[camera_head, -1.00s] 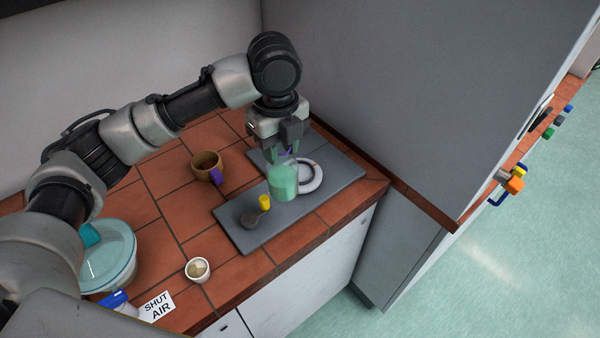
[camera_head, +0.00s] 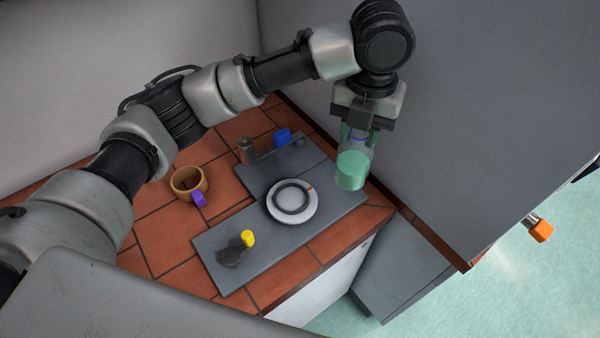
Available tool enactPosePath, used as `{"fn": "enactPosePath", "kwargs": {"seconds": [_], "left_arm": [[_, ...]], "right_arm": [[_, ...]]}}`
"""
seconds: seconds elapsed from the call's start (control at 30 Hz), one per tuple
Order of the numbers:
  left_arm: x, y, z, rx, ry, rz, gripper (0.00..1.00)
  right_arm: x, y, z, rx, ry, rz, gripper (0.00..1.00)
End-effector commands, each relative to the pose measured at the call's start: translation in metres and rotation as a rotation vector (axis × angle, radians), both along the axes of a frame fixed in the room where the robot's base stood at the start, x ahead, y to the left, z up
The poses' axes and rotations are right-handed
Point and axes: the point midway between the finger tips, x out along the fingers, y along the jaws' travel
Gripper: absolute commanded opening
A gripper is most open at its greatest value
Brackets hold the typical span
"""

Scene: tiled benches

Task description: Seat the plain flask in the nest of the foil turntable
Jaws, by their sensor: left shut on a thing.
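My left gripper (camera_head: 360,130) is shut on the flask (camera_head: 352,170), a clear vessel with pale green contents. It holds the flask upright, to the right of the turntable and seemingly above the bench. The gripper hides the flask's top. A round pale disc (camera_head: 313,205), which looks like the foil turntable, sits on a grey slab (camera_head: 320,224). The flask and disc are apart in the picture. My right gripper is not in view.
A dark piece (camera_head: 230,257) with a yellow knob (camera_head: 248,238) sits on the slab's front left. Behind the disc is a grey fixture with a blue block (camera_head: 282,137). A brown mug (camera_head: 188,182) with a purple handle stands left. A grey wall (camera_head: 460,130) rises close right of the flask.

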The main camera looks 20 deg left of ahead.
Motion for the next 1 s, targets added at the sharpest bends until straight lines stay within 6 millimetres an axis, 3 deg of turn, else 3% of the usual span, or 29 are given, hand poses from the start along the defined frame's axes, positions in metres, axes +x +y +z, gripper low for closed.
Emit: {"fn": "enactPosePath", "kwargs": {"seconds": [0.17, 0.4, 0.57, 0.8, 1.0], "left_arm": [[-0.003, 0.022, -0.011, 0.002, 0.004, -0.001, 0.00], [-0.007, 0.077, -0.043, 0.002, 0.004, 0.003, 0.00], [-0.008, 0.104, -0.061, 0.001, 0.003, 0.001, 0.00], [-0.010, 0.115, -0.077, 0.000, 0.003, -0.003, 0.00], [-0.010, 0.115, -0.104, 0.000, 0.002, -0.003, 0.00]], "right_arm": [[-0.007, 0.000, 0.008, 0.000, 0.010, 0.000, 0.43], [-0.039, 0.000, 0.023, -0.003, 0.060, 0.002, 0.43], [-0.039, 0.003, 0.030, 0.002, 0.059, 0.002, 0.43], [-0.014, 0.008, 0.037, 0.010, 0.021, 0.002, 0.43], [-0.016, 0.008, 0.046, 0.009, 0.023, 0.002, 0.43]]}}
